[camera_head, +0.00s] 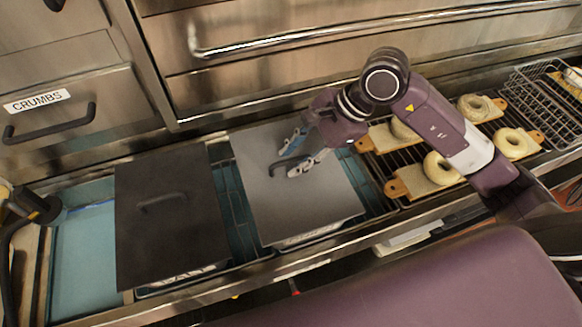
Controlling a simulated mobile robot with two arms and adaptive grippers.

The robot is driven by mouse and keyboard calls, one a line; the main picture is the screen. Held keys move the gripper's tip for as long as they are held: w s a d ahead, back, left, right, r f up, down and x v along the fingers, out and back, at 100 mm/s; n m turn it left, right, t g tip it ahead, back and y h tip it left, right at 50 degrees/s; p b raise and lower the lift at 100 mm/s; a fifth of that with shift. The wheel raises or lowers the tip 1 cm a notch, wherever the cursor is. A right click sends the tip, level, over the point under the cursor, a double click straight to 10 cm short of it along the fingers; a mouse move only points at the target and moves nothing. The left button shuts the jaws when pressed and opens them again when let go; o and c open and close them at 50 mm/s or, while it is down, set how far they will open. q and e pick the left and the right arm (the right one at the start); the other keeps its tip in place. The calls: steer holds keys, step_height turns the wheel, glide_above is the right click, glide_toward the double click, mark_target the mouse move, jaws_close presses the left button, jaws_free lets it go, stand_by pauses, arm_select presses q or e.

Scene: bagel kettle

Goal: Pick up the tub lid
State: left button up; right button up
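A light grey tub lid (313,202) lies flat on a tub in the middle of the counter. Its dark bar handle (278,168) is near the lid's upper left part. My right gripper (288,162) is open right at this handle, with its fingers spread and one fingertip close beside the handle. I cannot tell whether it touches. A second, darker lid (172,236) with its own handle (161,201) covers the tub to the left. I do not see my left gripper.
Bagels on wooden boards (410,181) sit on a wire rack at the right, beside a wire basket (541,97). Steel drawers, one labelled CRUMBS (62,112), stand behind. A black and yellow object (40,208) is at the left edge.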

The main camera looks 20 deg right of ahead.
jaws_close()
steer(key=shift+r, duration=0.2)
